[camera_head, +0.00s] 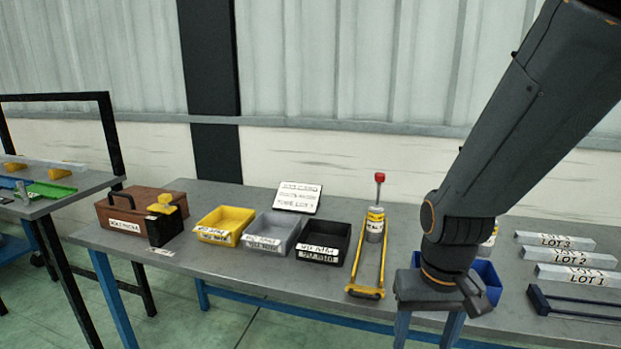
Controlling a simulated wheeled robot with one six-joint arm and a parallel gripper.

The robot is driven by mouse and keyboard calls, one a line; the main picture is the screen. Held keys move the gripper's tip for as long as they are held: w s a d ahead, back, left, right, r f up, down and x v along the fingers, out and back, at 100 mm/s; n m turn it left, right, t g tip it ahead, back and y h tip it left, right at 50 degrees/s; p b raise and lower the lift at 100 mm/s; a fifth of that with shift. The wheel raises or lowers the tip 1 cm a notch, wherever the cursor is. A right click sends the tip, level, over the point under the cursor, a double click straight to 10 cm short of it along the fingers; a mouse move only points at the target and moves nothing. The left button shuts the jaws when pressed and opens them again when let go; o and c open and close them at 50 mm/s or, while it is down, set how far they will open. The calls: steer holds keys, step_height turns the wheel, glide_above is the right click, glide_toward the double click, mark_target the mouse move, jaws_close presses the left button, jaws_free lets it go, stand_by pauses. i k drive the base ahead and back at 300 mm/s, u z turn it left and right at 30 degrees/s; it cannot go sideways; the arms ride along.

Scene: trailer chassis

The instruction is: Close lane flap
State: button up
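No part in view is clearly a lane flap. A yellow U-shaped frame (382,264) lies on the grey table around the foot of a canister with a red knob (375,222). A dark blue low frame (580,312) lies at the right, in front of light bars marked LOT 1 (578,276), LOT 2 (567,255) and LOT 3 (553,240). My gripper (427,338) points down at the table's front edge, right of the yellow frame. Its two fingers are apart, with nothing seen between them; the tips are near the frame's bottom edge.
A blue bin (489,281) stands partly hidden behind my gripper. Yellow (224,224), grey (270,231) and black (323,241) bins stand left of the yellow frame. A brown box (141,208) is farther left. A separate table at far left holds a green piece (50,190).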

mark_target(365, 292)
steer(key=z, duration=0.5)
steer(key=k, duration=0.85)
steer(key=u, duration=0.05)
